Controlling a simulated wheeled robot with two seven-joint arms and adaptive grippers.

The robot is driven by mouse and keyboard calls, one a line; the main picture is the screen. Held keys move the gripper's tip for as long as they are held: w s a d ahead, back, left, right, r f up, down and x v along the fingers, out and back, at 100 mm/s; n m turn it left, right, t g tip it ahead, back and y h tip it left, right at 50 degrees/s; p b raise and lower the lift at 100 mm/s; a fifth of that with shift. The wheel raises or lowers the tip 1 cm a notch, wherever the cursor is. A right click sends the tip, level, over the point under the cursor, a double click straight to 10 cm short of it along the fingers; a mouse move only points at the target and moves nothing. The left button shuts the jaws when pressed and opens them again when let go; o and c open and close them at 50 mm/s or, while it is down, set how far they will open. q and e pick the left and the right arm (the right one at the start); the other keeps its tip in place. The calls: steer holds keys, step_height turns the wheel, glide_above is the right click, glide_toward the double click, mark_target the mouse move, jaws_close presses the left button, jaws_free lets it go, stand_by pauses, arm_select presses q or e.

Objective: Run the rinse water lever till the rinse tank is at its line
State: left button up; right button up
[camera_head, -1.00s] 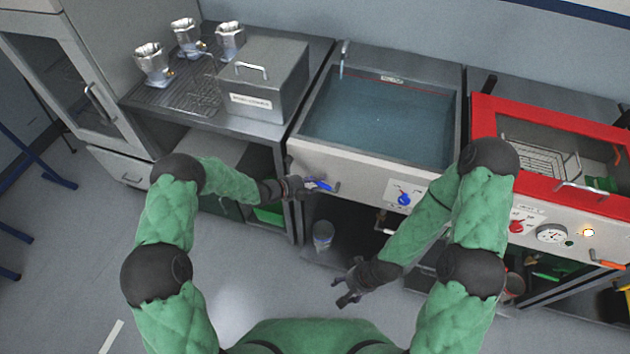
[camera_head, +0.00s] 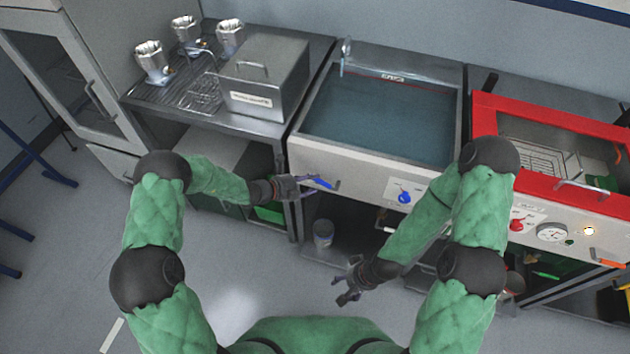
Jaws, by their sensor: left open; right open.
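The rinse tank (camera_head: 445,125) is a steel basin with blue-grey water in it, at the middle of the head view. A thin red line (camera_head: 425,91) runs along its back wall, close to the water surface; I cannot tell if they meet. A spout (camera_head: 346,50) stands at its back left corner. The blue lever (camera_head: 322,182) is on the left of the tank's white front panel. My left gripper (camera_head: 304,187) is open at the lever's left end; I cannot tell if they touch. My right gripper (camera_head: 346,291) is open and empty, low in front of the tank.
A blue knob (camera_head: 404,197) is on the same panel. A red-framed unit (camera_head: 485,120) with a basket, gauge and red knob stands right. A steel lidded box (camera_head: 262,80) and several metal cups are left. A jar (camera_head: 323,234) stands under the tank. The floor is clear.

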arm_select(q)
steer(key=v, duration=0.8)
steer(key=shift+s+a, duration=0.2)
steer(key=shift+r, duration=0.1)
stand_by(1.6)
